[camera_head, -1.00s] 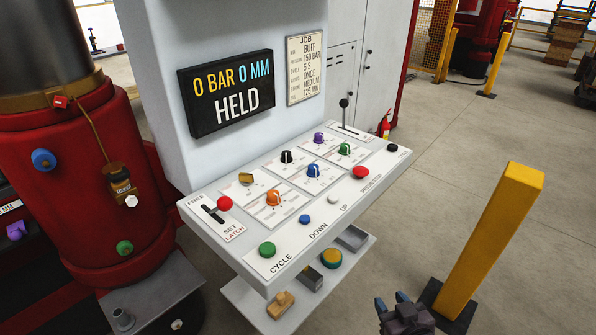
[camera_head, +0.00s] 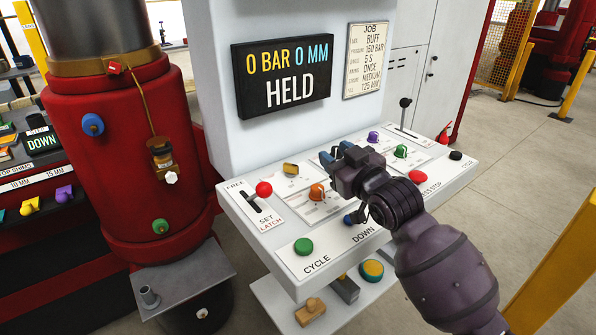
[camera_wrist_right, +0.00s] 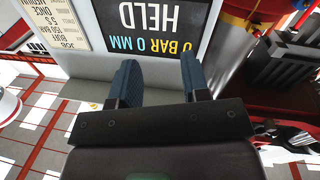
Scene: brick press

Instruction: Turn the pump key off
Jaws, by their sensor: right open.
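A brass-coloured, key-like knob (camera_head: 290,169) sits on the upper left of the sloping white control panel (camera_head: 236,208); it looks like the pump key, but its label is too small to read. My right gripper (camera_head: 333,155) is above the panel, to the right of this knob and apart from it. Its dark blue fingers point toward the back wall. In the right wrist view the two fingers (camera_wrist_right: 158,65) are apart with nothing between them. My right arm hides the blue and black dials in the middle of the panel. My left gripper is out of view.
Close by are an orange dial (camera_head: 316,192), a red-knobbed slide lever (camera_head: 264,189), a green button (camera_head: 303,246) and a red stop button (camera_head: 417,176). The display (camera_head: 283,78) reads 0 BAR, 0 MM, HELD. A red press cylinder (camera_head: 110,170) stands left.

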